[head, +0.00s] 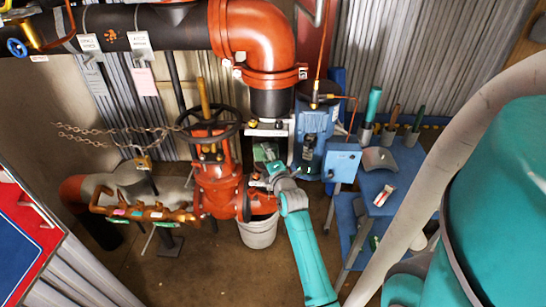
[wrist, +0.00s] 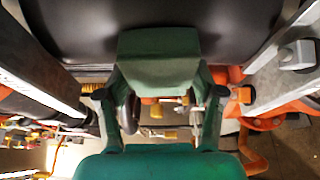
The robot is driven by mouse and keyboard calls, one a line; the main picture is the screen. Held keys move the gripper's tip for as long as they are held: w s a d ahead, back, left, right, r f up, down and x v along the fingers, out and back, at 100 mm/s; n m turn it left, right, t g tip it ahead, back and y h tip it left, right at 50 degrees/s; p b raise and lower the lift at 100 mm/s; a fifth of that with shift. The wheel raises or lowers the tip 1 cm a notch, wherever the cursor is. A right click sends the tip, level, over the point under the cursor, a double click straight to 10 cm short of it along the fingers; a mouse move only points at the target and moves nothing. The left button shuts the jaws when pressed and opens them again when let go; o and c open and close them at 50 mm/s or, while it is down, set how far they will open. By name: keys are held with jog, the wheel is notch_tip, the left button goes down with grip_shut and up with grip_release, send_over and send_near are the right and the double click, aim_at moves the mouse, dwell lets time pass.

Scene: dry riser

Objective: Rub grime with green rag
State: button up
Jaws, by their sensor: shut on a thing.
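In the wrist view my gripper (wrist: 160,95) is shut on the green rag (wrist: 158,62), which spans between the fingertips like a folded pad. The rag shows only as a small green patch in the head view (head: 265,152). A dark rounded surface (wrist: 250,28) lies behind the rag in the wrist view; I cannot tell if they touch. Orange-brown spots (head: 108,37) on the black pipe at upper left may be the grime.
A white bucket (head: 258,232) stands under the valve. A blue pump (head: 315,120) and a blue cart (head: 378,200) with tools stand at right. A chain (head: 100,132) and an orange bar (head: 145,212) are at left. Bare floor (head: 220,272) lies in front.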

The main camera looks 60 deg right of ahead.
aim_at(276, 155)
jog(key=shift+w+a, duration=0.15)
jog(key=shift+w, duration=0.3)
jog(key=shift+s+d, duration=0.25)
jog(key=shift+s, duration=0.4)
jog(key=shift+s+d, duration=0.2)
jog(key=shift+s, duration=0.4)
jog(key=shift+s+d, duration=0.25)
jog(key=shift+s, duration=0.4)
jog(key=shift+w+a+r, duration=0.1)
jog(key=shift+w+a, duration=0.2)
jog(key=shift+w, duration=0.7)
jog(key=shift+w+a, duration=0.25)
jog(key=shift+w, duration=0.7)
jog(key=shift+c, duration=0.6)
jog(key=shift+a, duration=0.1)
jog(key=shift+s+a, duration=0.4)
jog(key=shift+a, duration=0.5)
jog(key=shift+s+a, duration=0.4)
jog(key=shift+a, duration=0.5)
jog(key=shift+s+a, duration=0.4)
jog(key=shift+a, duration=0.5)
jog(key=shift+a, duration=0.1)
jog(key=shift+s+a, duration=0.3)
jog(key=shift+a, duration=0.35)
jog(key=shift+s+a, duration=0.25)
jog(key=shift+a, duration=0.4)
